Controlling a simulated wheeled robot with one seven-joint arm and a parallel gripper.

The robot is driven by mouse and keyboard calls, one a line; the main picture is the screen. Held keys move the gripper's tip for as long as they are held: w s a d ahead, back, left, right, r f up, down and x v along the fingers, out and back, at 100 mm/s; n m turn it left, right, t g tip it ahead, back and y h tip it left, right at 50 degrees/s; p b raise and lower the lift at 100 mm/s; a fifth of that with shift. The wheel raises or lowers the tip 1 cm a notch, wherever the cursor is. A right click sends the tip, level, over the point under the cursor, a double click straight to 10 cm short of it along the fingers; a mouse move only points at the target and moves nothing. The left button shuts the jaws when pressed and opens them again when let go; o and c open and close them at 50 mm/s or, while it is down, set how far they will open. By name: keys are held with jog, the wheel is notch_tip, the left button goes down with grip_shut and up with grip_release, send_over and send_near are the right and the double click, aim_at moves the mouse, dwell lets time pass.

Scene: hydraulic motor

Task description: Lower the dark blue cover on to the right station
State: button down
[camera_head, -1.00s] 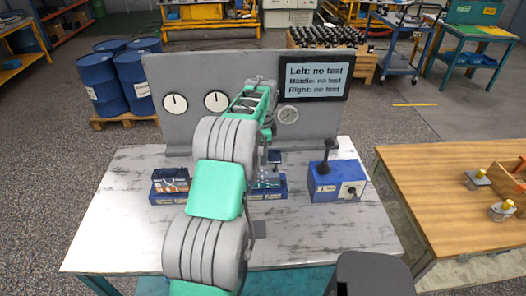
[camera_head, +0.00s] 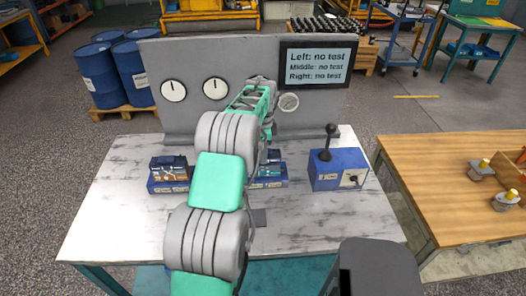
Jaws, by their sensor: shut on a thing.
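My arm reaches away over the white table, and its wrist (camera_head: 266,95) points down at the far side. My gripper is mostly hidden behind the arm, and its fingertips do not show clearly. A small dark blue piece, which looks like the cover (camera_head: 273,156), shows just right of the arm, below the wrist. It is at or just above the right station (camera_head: 270,182), a blue block partly hidden by my arm. I cannot tell whether they touch. The left station (camera_head: 169,186) is a blue block with a dark and orange unit on it. The middle station is hidden behind my arm.
A blue control box (camera_head: 338,170) with an upright black lever stands right of the right station. A grey panel (camera_head: 190,115) with gauges and a screen (camera_head: 316,66) reading "no test" three times stands behind. A wooden table (camera_head: 440,190) stands at right.

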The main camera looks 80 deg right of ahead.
jog(key=shift+f+b, duration=0.3)
jog(key=shift+f, duration=0.2)
dwell(0.5)
jog(key=c, duration=0.7)
grip_release()
jog(key=shift+o, duration=0.2)
jog(key=shift+f, duration=0.1)
